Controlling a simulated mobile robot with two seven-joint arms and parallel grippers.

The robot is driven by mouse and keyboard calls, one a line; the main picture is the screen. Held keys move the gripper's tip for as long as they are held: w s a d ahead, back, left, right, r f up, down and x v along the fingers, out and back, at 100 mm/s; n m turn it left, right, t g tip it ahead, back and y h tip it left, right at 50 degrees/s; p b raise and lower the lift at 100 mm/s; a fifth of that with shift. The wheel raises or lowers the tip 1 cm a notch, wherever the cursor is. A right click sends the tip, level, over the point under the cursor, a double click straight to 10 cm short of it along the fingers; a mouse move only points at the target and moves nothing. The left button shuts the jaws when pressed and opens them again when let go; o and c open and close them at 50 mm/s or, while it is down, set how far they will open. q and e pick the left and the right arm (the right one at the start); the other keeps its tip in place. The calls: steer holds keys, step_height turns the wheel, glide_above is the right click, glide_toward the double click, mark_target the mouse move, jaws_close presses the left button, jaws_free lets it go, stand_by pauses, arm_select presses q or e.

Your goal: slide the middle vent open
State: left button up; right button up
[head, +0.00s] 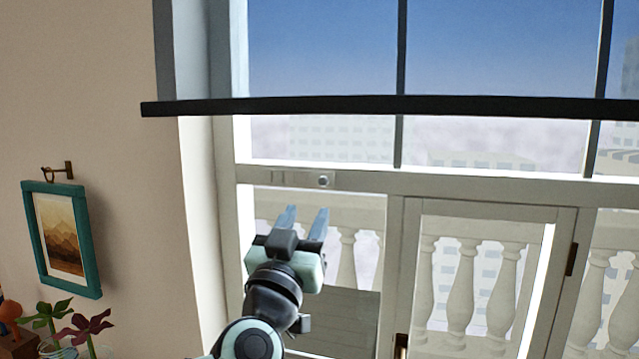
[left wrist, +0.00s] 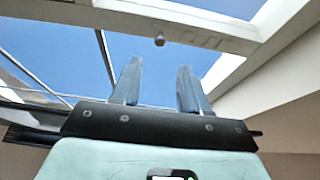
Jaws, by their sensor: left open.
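A slim pale vent strip (head: 292,178) is set in the window's horizontal rail, with a small round grey knob (head: 323,181) near its right end. In the left wrist view the knob (left wrist: 160,39) hangs from the pale rail, beyond and between the fingertips in the picture. My left gripper (head: 306,208) is open and empty, with its fingers pointing up, just below the knob in the head view. The fingers (left wrist: 157,75) look apart from the knob. I see only this one vent, so I cannot tell its place among others. My right gripper is not in view.
A dark horizontal bar (head: 370,106) crosses the window above the rail. A hinged window panel (head: 560,235) is to the right. A teal-framed picture (head: 88,245) hangs on the left wall, with potted plants (head: 85,325) below it.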

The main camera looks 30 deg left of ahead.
mark_target(322, 183)
arm_select(q)
steer(key=p+x, duration=0.2)
steer(key=x, duration=0.7)
steer(key=shift+w+f, duration=0.15)
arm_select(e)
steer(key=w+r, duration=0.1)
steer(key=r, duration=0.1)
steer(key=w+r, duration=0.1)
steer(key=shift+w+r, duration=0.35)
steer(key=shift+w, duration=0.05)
arm_select(q)
jaws_close()
